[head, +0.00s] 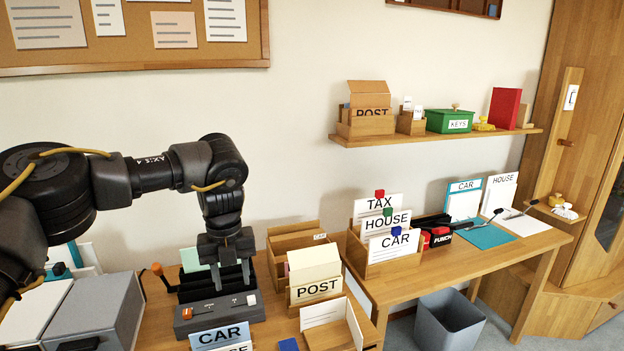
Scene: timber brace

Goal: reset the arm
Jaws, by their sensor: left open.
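My left arm comes in from the left and bends down over the desk. My left gripper (232,278) points down, open, with its two fingers apart. It is above a dark grey device (190,318) with a slotted top, and a pale green sheet (194,258) stands just behind the fingers. I see nothing held between the fingers, though I cannot tell whether the tips touch the device. A lever with an orange knob (157,269) sticks up at the device's left. My right gripper is not in view.
A wooden POST box (315,290) stands close to the gripper's right. A grey box (88,310) is at the left, a CAR card (220,337) in front. The right-hand desk holds a TAX, HOUSE and CAR sorter (384,255). A wall shelf (440,136) is above; a grey bin (449,318) is below.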

